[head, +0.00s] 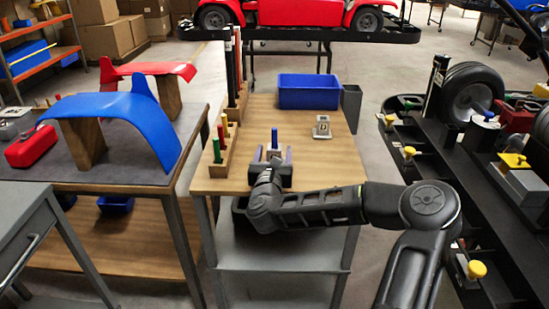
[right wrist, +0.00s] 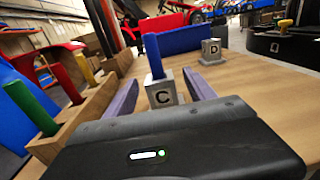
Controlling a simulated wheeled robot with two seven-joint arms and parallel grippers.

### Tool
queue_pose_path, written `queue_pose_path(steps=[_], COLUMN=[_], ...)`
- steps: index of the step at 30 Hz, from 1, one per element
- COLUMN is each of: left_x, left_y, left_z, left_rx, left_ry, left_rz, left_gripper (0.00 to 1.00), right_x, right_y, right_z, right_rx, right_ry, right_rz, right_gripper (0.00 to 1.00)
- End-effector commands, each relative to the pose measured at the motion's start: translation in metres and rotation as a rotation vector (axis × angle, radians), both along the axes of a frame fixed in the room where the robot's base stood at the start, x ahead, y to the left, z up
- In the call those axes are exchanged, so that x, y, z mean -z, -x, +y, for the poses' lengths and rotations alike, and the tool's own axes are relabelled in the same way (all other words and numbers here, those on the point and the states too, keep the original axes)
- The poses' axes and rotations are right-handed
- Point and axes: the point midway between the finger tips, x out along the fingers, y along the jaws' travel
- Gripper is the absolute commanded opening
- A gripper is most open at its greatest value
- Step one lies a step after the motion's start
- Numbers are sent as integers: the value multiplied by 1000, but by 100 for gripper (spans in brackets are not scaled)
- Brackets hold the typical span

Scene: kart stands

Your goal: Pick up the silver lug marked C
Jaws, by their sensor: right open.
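The silver lug marked C (right wrist: 163,93) stands upright on the wooden table top, with a blue peg (right wrist: 153,55) rising at it. Whether the peg is set in the lug or just behind it, I cannot tell. My right gripper (right wrist: 160,79) is open, its two purple fingers one on each side of the lug, with visible gaps. In the head view my right gripper (head: 273,154) is low over the table's near part and partly hides the lug. A similar silver lug marked D (right wrist: 211,50) stands farther back to the right, also in the head view (head: 321,127). My left gripper is not in view.
A wooden rack (head: 218,152) with coloured pegs stands close on the left of my right gripper.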

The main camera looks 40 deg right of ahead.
Motion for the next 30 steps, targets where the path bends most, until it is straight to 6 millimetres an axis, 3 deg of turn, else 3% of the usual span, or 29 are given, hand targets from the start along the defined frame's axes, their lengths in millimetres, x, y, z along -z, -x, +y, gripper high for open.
queue_pose_path(steps=[5,16,30], left_x=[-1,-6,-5], left_y=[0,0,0], left_z=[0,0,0], left_rx=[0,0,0], left_ry=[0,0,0], left_rz=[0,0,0], left_gripper=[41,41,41], right_x=[-1,-2,-2], right_y=[-3,-38,-39], right_z=[-3,-32,-34], right_rx=[1,1,1], right_ry=[-1,-1,0], right_rz=[-1,0,0], right_gripper=[64,64,64])
